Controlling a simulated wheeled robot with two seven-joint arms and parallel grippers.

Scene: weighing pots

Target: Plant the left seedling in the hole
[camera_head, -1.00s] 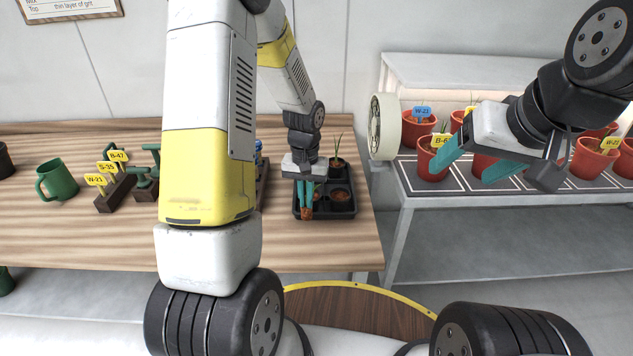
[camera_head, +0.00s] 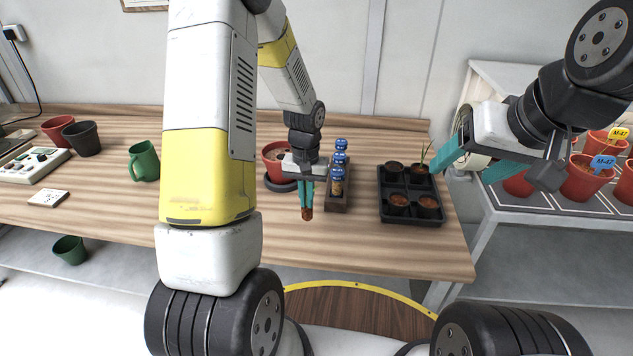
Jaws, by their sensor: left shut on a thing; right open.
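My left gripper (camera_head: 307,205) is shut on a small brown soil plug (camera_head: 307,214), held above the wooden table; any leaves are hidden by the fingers. A red pot (camera_head: 273,153) on a dark round base (camera_head: 277,185) stands just behind and left of this gripper, partly covered by it. No hole can be made out in its soil. The black seedling tray (camera_head: 411,220) stands to the right, with one green seedling (camera_head: 424,158) in its back right cell. My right gripper (camera_head: 462,176) is open and empty, in front of the tray's right side and the shelf.
A rack (camera_head: 338,204) of blue-capped bottles stands right beside my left gripper. A green mug (camera_head: 145,160) and two empty-looking pots (camera_head: 82,139) stand further left. Labelled red pots (camera_head: 585,180) stand on the right shelf. The table's front strip is clear.

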